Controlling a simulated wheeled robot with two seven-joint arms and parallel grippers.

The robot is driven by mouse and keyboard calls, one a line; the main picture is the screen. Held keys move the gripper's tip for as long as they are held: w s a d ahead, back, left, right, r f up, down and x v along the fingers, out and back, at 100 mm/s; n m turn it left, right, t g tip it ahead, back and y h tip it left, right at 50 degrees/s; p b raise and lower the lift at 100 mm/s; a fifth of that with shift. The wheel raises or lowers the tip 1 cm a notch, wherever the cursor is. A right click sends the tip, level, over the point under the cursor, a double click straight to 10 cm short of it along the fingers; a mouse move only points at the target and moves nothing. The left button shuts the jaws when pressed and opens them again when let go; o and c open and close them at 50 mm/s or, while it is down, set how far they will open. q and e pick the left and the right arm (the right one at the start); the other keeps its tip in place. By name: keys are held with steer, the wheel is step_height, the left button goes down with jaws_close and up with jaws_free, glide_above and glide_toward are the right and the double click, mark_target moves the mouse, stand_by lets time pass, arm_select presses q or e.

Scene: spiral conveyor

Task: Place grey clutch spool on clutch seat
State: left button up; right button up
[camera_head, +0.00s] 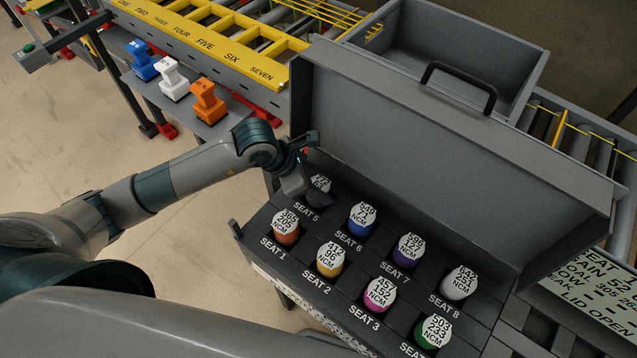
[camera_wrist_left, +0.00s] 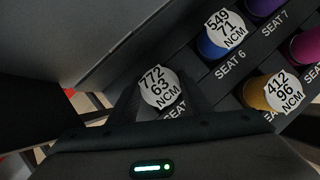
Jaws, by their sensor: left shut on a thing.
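The grey spool (camera_head: 320,186) stands at SEAT 5 in the back left of a dark tray; its white label reads 772 63 NCM in the left wrist view (camera_wrist_left: 160,91). My left gripper (camera_head: 312,192) reaches down to it, with a finger on either side, and is shut on it. In the left wrist view the fingers (camera_wrist_left: 162,98) flank the spool just beyond the gripper body. The spool's underside is hidden, so I cannot tell whether it is lifted. No seat is marked as the clutch seat in these views. My right gripper is not in view.
The tray (camera_head: 262,221) holds several labelled spools at numbered seats. An open grey lid (camera_head: 440,150) rises close behind SEAT 5. A yellow numbered rack (camera_head: 215,45) and blue, white and orange stamp-like blocks (camera_head: 208,101) are at back left. A display (camera_head: 580,290) reads LID OPEN.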

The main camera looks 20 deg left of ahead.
arm_select(q)
steer(key=o, duration=1.3)
steer(key=shift+r, duration=0.1)
steer(key=shift+s+a+r, duration=0.15)
steer(key=shift+a+r, duration=0.15)
steer(key=shift+r, duration=0.15)
steer(key=shift+b+v, duration=1.35)
steer(key=shift+v, duration=4.1)
